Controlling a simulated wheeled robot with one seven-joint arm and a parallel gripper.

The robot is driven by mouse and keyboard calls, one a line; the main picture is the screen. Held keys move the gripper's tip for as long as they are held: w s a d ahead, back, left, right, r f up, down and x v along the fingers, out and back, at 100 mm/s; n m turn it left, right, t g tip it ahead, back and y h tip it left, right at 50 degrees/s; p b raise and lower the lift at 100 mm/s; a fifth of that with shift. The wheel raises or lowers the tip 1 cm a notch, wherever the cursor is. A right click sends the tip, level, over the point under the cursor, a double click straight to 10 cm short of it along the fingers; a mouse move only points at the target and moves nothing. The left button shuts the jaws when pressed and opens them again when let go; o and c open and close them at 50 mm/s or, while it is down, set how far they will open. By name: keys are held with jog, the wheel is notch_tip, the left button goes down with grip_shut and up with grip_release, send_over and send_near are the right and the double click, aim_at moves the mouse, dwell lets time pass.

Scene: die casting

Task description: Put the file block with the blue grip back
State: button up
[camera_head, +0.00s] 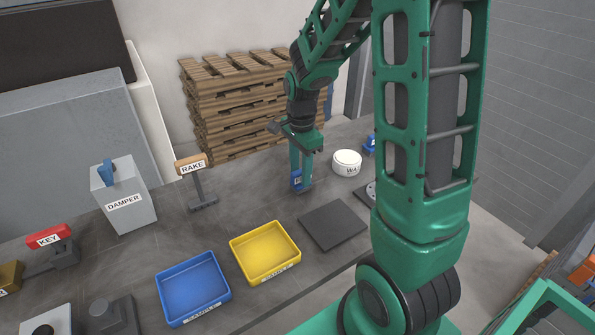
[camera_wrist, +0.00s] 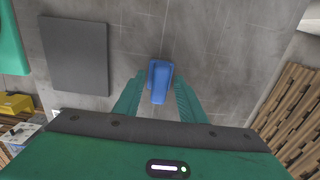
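A small block with a blue grip (camera_head: 297,181) is at the fingertips of my gripper (camera_head: 300,183), low over the grey tabletop. In the wrist view the blue grip (camera_wrist: 159,78) lies between the two green fingers (camera_wrist: 160,80), with a narrow gap showing on each side. The fingers look apart, around the grip rather than closed on it. The body of the block under the grip is mostly hidden. Another small blue piece (camera_head: 370,144) shows at the back, partly hidden by my arm.
A dark square plate (camera_head: 333,225) lies bare near my gripper. A white round tub (camera_head: 347,162) stands to the right. A yellow tray (camera_head: 265,274) and a blue tray (camera_head: 193,314) lie in front. The RAKE stand (camera_head: 203,204) and DAMPER block (camera_head: 127,214) stand left; pallets (camera_head: 239,110) are behind.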

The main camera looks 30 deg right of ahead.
aim_at(300, 170)
notch_tip(300, 170, up, 12)
jog(key=s+d+n, duration=0.2)
jog(key=s+n, duration=0.3)
jog(key=s, duration=0.7)
jog(key=s+d+f+n, duration=0.1)
jog(key=s+n, duration=0.5)
jog(key=s, duration=0.7)
jog(key=shift+d+f+n, duration=0.3)
jog(key=shift+d, duration=0.05)
